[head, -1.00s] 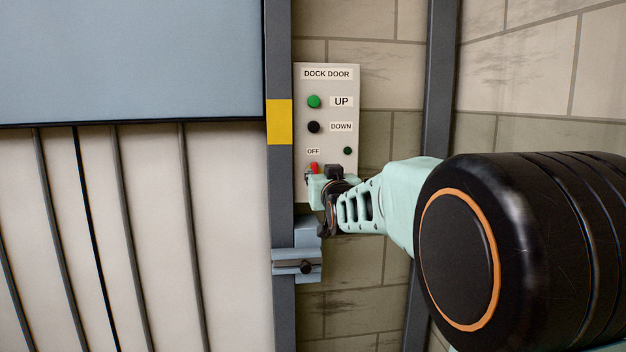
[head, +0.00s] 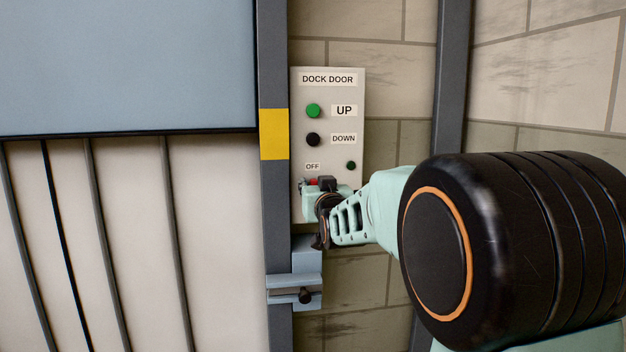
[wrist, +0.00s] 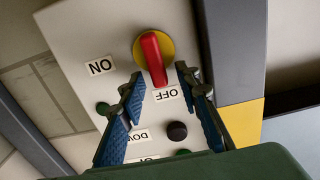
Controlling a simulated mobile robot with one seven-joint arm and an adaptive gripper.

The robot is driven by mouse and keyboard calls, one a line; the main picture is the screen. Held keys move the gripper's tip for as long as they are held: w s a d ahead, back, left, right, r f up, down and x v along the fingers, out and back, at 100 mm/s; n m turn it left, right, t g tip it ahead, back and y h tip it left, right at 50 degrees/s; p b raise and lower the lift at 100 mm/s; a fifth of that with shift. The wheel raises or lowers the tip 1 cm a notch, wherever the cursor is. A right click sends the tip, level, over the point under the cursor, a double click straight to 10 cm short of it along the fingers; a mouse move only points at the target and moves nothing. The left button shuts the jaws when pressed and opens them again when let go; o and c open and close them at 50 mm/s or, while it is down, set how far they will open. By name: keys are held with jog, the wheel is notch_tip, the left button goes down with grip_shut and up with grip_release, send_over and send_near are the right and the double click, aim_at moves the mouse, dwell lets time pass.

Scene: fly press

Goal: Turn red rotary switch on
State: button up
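The red rotary switch (wrist: 152,57) has a red handle on a round yellow base, on the light DOCK DOOR panel (head: 358,84). In the wrist view its handle points toward the OFF label (wrist: 166,95); the ON label (wrist: 101,66) is to its left. My gripper (wrist: 160,74) is open, with a blue-padded finger on each side of the handle's lower end. I cannot tell whether either finger touches it. In the head view only a bit of red switch (head: 313,182) shows above my gripper (head: 309,189), which hides the rest.
A green UP button (head: 314,110), a black DOWN button (head: 312,139) and a small green lamp (head: 351,166) are on the panel. A grey post (head: 275,209) with a yellow band runs along its left. A blue-grey bracket (head: 306,265) juts out below.

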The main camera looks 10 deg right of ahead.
jog(key=shift+c, duration=0.4)
grip_shut()
